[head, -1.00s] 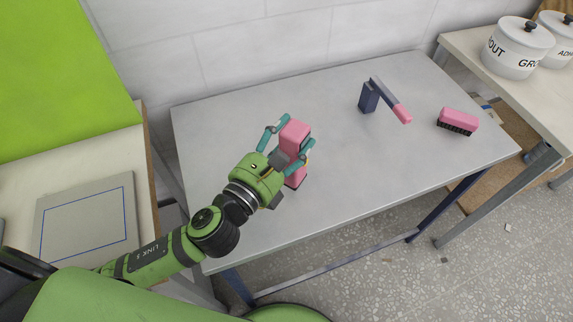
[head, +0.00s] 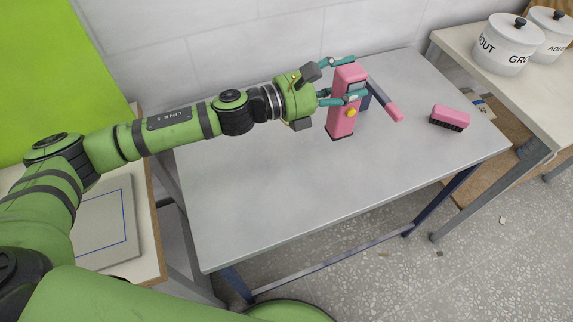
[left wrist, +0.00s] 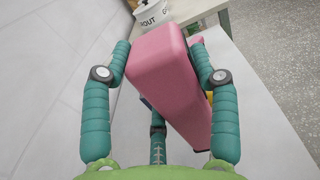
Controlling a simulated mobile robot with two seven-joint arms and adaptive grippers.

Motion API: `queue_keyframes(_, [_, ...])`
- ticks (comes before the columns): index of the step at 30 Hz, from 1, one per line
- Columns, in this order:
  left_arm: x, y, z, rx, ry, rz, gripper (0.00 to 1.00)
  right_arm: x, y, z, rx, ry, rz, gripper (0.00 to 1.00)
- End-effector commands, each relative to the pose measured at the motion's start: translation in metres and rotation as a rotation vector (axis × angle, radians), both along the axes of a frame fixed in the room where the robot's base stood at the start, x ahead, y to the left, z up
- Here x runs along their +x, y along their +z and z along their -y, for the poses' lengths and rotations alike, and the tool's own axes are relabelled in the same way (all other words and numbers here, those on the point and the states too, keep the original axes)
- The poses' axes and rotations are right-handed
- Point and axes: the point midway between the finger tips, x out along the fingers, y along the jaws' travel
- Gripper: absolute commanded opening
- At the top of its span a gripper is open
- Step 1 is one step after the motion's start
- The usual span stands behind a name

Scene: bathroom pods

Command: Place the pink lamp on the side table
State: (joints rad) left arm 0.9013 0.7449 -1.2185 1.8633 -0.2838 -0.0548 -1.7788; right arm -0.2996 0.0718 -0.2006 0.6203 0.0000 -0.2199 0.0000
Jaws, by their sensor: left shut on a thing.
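The pink lamp (head: 343,118), as I take it, is a tall pink block with a dark base, a small grey panel and a yellow knob. My left gripper (head: 357,80) reaches in from the left and is shut on its upper part, with a teal finger on either side. It is roughly upright over the grey metal table (head: 250,190); I cannot tell whether its base touches the top. In the left wrist view the pink block (left wrist: 165,75) fills the space between the fingers. Which surface is the side table is not clear. My right gripper is out of view.
Close behind the lamp is a dark blue stand with a pink-ended bar (head: 384,103). A pink brush (head: 449,116) lies farther right. White canisters (head: 505,45) stand on the right-hand counter. A grey panel with a blue outline (head: 105,222) lies at left. The table's front is clear.

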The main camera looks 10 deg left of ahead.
Motion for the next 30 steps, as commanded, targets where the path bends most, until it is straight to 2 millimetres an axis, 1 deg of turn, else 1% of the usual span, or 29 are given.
queue_keyframes(2, [0.002,0.002,-0.004,0.0,-0.003,0.0,0.01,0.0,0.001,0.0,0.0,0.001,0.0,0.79])
queue_keyframes(5, [-0.002,-0.006,-0.015,-0.001,-0.003,-0.005,0.01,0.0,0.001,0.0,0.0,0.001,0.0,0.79])
queue_keyframes(15, [-0.035,-0.047,-0.077,0.0,-0.002,-0.006,0.01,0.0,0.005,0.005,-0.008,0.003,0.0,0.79])
queue_keyframes(19, [-0.044,-0.058,-0.095,0.0,-0.003,-0.004,0.01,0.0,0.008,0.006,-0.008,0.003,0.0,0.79])
queue_keyframes(21, [-0.048,-0.062,-0.101,0.0,-0.004,-0.001,0.01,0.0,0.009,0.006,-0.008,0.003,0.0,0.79])
queue_keyframes(25, [-0.05,-0.067,-0.106,-0.001,-0.004,0.002,0.01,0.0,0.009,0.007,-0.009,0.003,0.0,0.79])
queue_keyframes(30, [-0.05,-0.091,-0.106,-0.003,-0.003,-0.002,0.01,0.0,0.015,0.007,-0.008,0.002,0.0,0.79])
